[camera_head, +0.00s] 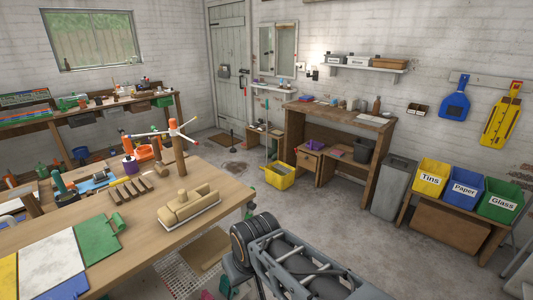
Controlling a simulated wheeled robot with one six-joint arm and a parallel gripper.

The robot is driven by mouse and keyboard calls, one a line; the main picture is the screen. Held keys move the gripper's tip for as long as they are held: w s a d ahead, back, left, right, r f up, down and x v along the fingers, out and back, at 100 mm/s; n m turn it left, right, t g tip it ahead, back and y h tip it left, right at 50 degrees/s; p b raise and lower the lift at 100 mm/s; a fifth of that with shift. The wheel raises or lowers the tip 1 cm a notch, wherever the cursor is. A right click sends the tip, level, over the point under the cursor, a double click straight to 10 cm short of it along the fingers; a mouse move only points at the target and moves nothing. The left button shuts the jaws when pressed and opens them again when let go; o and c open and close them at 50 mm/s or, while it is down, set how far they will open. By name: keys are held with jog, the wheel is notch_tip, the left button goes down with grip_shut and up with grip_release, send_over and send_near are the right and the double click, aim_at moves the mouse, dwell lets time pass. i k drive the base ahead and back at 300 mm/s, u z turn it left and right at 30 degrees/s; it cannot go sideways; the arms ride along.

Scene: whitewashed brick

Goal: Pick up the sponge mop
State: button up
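A thin pale upright pole (267,143) stands by the yellow bucket (280,177) on the floor, left of the wooden workbench. It may be the sponge mop; its lower end is hidden or too small to make out, so I cannot tell whether it stands in the bucket or behind it. My grey arm fills the bottom centre of the head view, well short of both. I cannot make out my gripper's fingers.
A long wooden table (225,185) with wooden toys and coloured boards lies at left. The workbench (345,113) stands at the back, with a grey bin (394,187) and labelled tubs (465,190) at right. Open concrete floor (330,225) lies between.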

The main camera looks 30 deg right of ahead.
aim_at(262, 165)
jog(key=z, duration=1.45)
jog(key=i, duration=3.6)
jog(key=u, duration=1.65)
jog(key=i, duration=3.3)
jog(key=z, duration=0.85)
